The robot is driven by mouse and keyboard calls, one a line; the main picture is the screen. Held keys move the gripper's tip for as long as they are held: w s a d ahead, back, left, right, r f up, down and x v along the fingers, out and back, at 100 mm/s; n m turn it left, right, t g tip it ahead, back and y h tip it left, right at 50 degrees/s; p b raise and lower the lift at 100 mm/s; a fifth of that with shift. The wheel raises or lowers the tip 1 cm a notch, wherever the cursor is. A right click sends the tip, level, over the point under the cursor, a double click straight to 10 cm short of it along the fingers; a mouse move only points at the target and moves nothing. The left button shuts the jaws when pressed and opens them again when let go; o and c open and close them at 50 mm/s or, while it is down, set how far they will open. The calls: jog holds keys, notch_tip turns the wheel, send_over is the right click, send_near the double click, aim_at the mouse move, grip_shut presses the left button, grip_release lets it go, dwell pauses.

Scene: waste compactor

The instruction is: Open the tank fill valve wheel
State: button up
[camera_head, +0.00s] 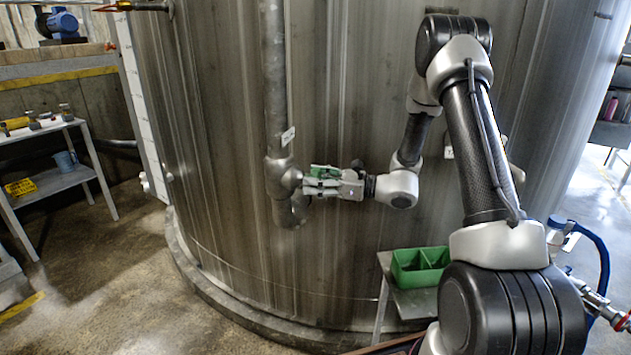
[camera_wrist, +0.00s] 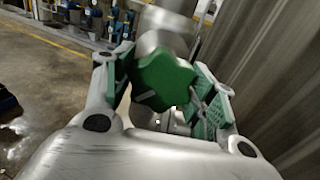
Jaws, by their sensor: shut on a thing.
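The tank fill valve wheel (camera_wrist: 163,80) is a green lobed handwheel. In the wrist view it sits between the two green-padded fingers of my gripper (camera_wrist: 168,95), which is shut on it. In the head view my gripper (camera_head: 318,182) reaches left to the wheel, which is mostly hidden behind the fingers. The wheel is on a grey valve body (camera_head: 282,178) on a vertical pipe (camera_head: 274,80) along the steel tank (camera_head: 220,130). How far the wheel is turned cannot be told.
A green divided bin (camera_head: 420,262) stands on a small table below and right of my gripper. A grey shelf (camera_head: 50,183) with a yellow box and a blue mug stands at the left. A blue hose (camera_head: 603,260) hangs at the right. The floor left of the tank is open.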

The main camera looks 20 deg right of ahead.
jog(key=n, duration=2)
jog(key=shift+n, duration=0.4)
jog(key=n, duration=0.5)
jog(key=shift+n, duration=0.4)
jog(key=o, duration=1)
jog(key=shift+r, duration=0.1)
jog(key=shift+d, duration=0.15)
